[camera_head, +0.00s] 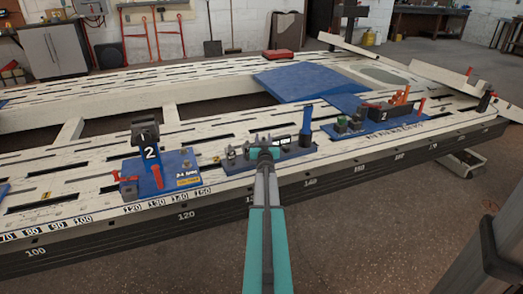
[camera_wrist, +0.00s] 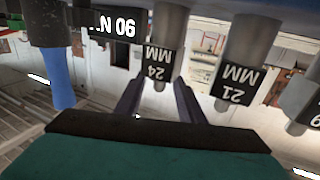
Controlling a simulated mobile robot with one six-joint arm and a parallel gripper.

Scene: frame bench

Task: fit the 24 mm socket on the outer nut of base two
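The 24 mm socket (camera_wrist: 160,60) is a grey metal cylinder with a black "24 MM" band, upside down in the wrist view. My gripper (camera_wrist: 158,95) is open, its two dark fingers on either side of the socket's end; I cannot tell whether they touch it. In the head view my gripper (camera_head: 264,152) is at the blue socket holder (camera_head: 300,152), hiding part of it. A blue base (camera_head: 185,162) at left carries a black clamp tower marked 2 (camera_head: 150,153). I cannot make out the outer nut.
The 21 mm socket (camera_wrist: 243,55) stands close beside the 24 mm one, with another at the edge. A blue upright handle (camera_head: 307,125) stands on the holder. The slotted white bench rail (camera_head: 90,185) has clear stretches.

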